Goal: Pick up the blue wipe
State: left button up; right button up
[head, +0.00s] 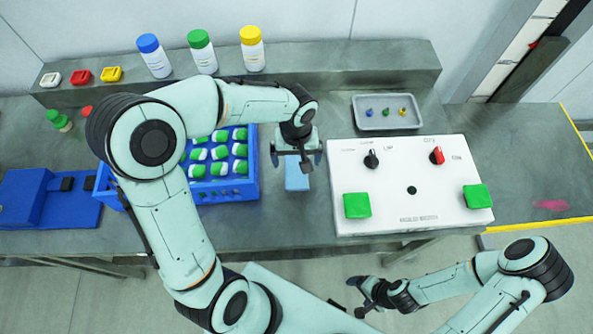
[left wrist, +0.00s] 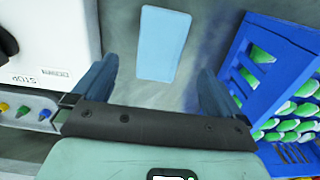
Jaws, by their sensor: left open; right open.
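The blue wipe (head: 297,176) is a light-blue flat rectangle lying on the grey table between the blue crate and the white control panel. It also shows in the left wrist view (left wrist: 163,44), lying between and beyond my fingertips. My left gripper (head: 297,160) is open and empty above the wipe, with its fingers apart; it partly covers the wipe's far end in the head view. In the left wrist view the left gripper's fingers (left wrist: 158,85) stand on both sides of the wipe, not touching it. My right gripper (head: 362,296) is open and empty, low in front of the table.
A blue crate (head: 250,185) with green-and-white items stands left of the wipe. A white panel (head: 410,190) with green buttons and knobs stands to the right. A grey tray (head: 388,124) with small coloured pieces lies behind it. Several capped bottles (head: 203,55) stand on the back ledge.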

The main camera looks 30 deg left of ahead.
aim_at(296, 171)
pick_arm(q)
jog(key=shift+f, duration=3.1)
jog(key=c, duration=1.1)
